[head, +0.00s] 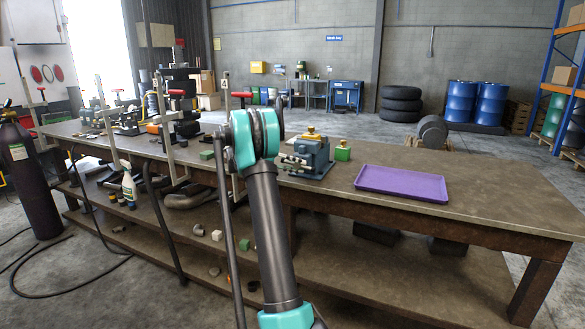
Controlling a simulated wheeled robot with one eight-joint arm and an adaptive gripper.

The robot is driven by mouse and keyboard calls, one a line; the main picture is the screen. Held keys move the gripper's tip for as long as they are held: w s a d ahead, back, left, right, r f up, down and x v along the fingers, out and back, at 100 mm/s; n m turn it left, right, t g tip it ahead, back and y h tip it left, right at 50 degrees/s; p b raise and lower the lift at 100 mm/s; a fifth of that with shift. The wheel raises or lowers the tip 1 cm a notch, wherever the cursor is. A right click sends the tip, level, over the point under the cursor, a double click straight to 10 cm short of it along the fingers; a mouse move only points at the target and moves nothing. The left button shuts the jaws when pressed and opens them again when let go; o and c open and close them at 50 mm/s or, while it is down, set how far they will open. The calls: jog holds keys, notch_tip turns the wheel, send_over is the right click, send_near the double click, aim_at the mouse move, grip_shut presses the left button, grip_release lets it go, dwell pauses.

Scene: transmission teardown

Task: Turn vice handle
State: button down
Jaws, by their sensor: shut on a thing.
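A blue-grey vice (318,158) stands on the long workbench (480,185), just right of my arm's teal joint. Pale metal parts show on its left side, and a yellow piece sits at its top. I cannot make out the vice handle for certain; my arm covers part of the area to the left of the vice. My arm rises from the bottom of the head view and its teal joint stands in front of the bench. My gripper does not show; it is hidden behind the arm or out of frame.
A purple tray (402,183) lies farther right. Clamps with red handles and machine parts crowd the bench's left. A dark gas cylinder (27,180) stands at far left. The bench's right end is clear.

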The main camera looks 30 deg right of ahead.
jog(key=shift+h, duration=0.4)
dwell(0.3)
jog(key=c, duration=1.3)
grip_release()
jog(key=shift+v, duration=3.75)
jog(key=shift+w+f, duration=0.1)
jog(key=shift+w, duration=0.05)
